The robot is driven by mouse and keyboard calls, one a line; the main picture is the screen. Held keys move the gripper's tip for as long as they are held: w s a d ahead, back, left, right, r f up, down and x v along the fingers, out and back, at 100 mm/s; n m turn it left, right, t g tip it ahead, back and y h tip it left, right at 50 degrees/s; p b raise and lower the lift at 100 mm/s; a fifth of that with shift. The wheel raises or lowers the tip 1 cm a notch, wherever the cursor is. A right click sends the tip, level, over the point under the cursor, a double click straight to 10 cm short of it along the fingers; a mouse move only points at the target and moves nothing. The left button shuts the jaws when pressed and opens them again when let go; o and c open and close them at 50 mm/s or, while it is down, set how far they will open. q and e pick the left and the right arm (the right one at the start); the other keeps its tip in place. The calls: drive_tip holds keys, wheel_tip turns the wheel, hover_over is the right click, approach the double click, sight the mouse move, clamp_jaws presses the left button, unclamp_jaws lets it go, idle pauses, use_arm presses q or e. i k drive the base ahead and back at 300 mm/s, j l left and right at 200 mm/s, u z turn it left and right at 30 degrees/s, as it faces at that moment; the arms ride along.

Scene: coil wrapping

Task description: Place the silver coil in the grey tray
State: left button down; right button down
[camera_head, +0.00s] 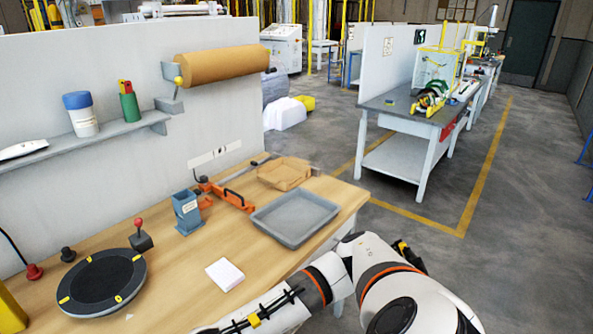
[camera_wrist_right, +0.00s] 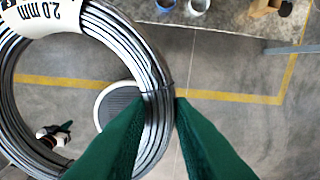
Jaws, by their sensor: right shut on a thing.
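The grey tray (camera_head: 296,222) lies on the wooden workbench near its right end and looks empty in the head view. The silver coil (camera_wrist_right: 155,65) shows in the right wrist view as a ring of bundled wire with a white label marked "2.0 mm". My right gripper (camera_wrist_right: 160,98), with green fingers, is shut on the coil's rim, with the floor far below. The coil does not show in the head view. My right arm comes in at the bottom right of the head view, beside the bench; its gripper is hidden there. My left gripper is in neither view.
A brown paper roll (camera_head: 222,66) hangs on the panel. Floor right of the bench is open.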

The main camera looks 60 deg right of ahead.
sight(291, 224)
drive_tip(key=l+u, duration=0.1)
drive_tip(key=l, duration=0.5)
drive_tip(key=k+l+u, duration=0.15)
drive_tip(key=l, duration=0.45)
drive_tip(key=k+l+u, duration=0.1)
drive_tip(key=l, duration=0.45)
drive_tip(key=k+l+u, duration=0.15)
drive_tip(key=l, duration=0.45)
drive_tip(key=k+l+u, duration=0.1)
drive_tip(key=l, duration=0.45)
drive_tip(key=k+l+u, duration=0.1)
drive_tip(key=k+l, duration=0.15)
drive_tip(key=l, duration=0.25)
drive_tip(key=k+l+u, duration=0.15)
drive_tip(key=l, duration=0.4)
drive_tip(key=k+l+u, duration=0.1)
drive_tip(key=k+l, duration=0.15)
drive_tip(key=l, duration=0.25)
drive_tip(key=i, duration=0.5)
